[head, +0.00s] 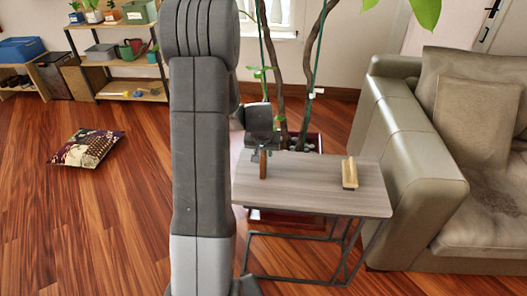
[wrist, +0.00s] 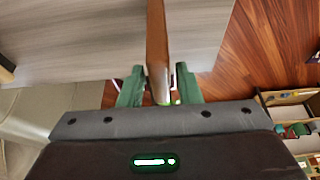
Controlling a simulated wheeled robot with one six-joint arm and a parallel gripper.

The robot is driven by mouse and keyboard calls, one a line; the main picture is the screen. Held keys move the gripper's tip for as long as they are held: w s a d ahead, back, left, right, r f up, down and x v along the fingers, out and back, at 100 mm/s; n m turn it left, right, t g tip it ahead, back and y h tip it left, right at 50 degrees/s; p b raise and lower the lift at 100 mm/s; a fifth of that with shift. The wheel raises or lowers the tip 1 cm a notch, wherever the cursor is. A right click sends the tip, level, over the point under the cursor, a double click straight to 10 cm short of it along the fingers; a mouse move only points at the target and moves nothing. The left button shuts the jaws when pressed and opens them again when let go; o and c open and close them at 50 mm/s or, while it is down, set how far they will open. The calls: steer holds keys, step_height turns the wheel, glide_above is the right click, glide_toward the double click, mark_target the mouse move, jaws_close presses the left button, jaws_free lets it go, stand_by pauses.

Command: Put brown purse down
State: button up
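The brown purse (head: 263,165) shows edge-on as a thin upright strip over the left part of the small grey wood-topped side table (head: 310,185). In the wrist view the purse (wrist: 156,45) runs up from between the green fingers of my gripper (wrist: 159,88), one finger on each side. My gripper (head: 262,148) appears shut on the purse, seen at its upper end in the head view. The purse's lower end overlaps the tabletop in the picture; I cannot tell whether it touches. My arm hides part of the area left of the table.
A yellowish block-like object (head: 349,174) lies on the table's right part. A grey-beige sofa (head: 420,150) stands to the right. A potted plant (head: 285,75) rises behind the table. A patterned cushion (head: 87,148) lies on the floor. The tabletop's middle is clear.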

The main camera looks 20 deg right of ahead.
steer(key=shift+o, duration=0.2)
steer(key=shift+r, duration=0.1)
steer(key=shift+r+p, duration=0.2)
steer(key=shift+p, duration=0.1)
steer(key=v, duration=1.1)
steer(key=shift+s+r, duration=0.15)
steer(key=shift+r, duration=0.2)
steer(key=shift+a+p, duration=0.1)
steer(key=shift+p, duration=0.2)
